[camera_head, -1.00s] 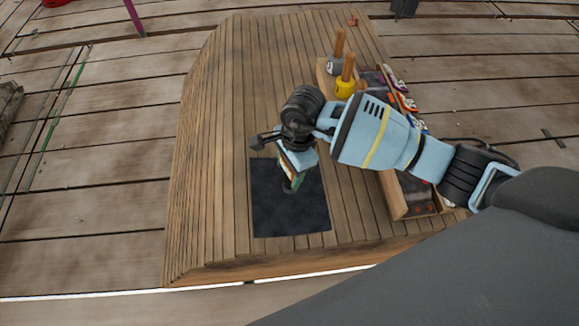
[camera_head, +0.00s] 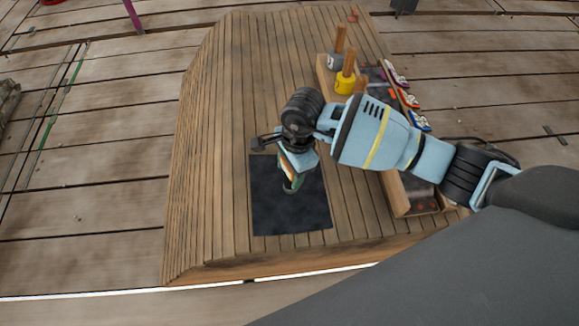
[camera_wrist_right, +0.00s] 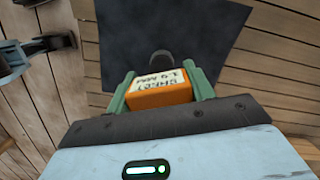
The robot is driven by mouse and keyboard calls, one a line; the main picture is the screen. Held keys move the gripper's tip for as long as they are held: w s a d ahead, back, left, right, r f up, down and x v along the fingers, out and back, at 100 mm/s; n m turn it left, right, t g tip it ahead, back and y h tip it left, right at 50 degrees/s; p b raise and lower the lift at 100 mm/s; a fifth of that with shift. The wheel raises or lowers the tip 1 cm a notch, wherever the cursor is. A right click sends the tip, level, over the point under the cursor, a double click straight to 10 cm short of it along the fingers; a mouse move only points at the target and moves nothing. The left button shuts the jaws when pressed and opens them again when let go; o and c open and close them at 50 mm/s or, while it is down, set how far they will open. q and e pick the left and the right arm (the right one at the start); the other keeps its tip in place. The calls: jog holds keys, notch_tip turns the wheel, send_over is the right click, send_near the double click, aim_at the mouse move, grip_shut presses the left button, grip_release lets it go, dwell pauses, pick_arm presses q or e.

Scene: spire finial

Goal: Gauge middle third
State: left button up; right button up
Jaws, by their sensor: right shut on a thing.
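My right gripper (camera_head: 292,184) is over the dark mat (camera_head: 290,215) on the slatted wooden table. In the right wrist view, its green fingers (camera_wrist_right: 163,92) are shut on an orange block (camera_wrist_right: 160,97) with a white label of printed letters, partly readable as "MM". A short dark rounded piece (camera_wrist_right: 161,60) shows just beyond the block against the mat (camera_wrist_right: 180,30); I cannot tell whether it is joined to the block. In the head view the block (camera_head: 284,164) is a small orange edge between the fingers. My left gripper is not seen.
A wooden tray (camera_head: 396,195) runs along the table's right side, partly behind my right arm. A grey-headed tool (camera_head: 334,62) and a yellow-headed tool (camera_head: 345,84) with wooden handles stand at its far end. Coloured tags line its right edge. The table's left half is clear.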

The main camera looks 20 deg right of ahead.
jog(key=shift+f+b, duration=0.45)
jog(key=shift+f, duration=0.35)
dwell(1.2)
jog(key=shift+r+p, duration=0.6)
jog(key=shift+r, duration=0.2)
jog(key=shift+r+p, duration=1.1)
jog(key=shift+r, duration=0.7)
jog(key=shift+f, duration=0.1)
jog(key=shift+f, duration=0.15)
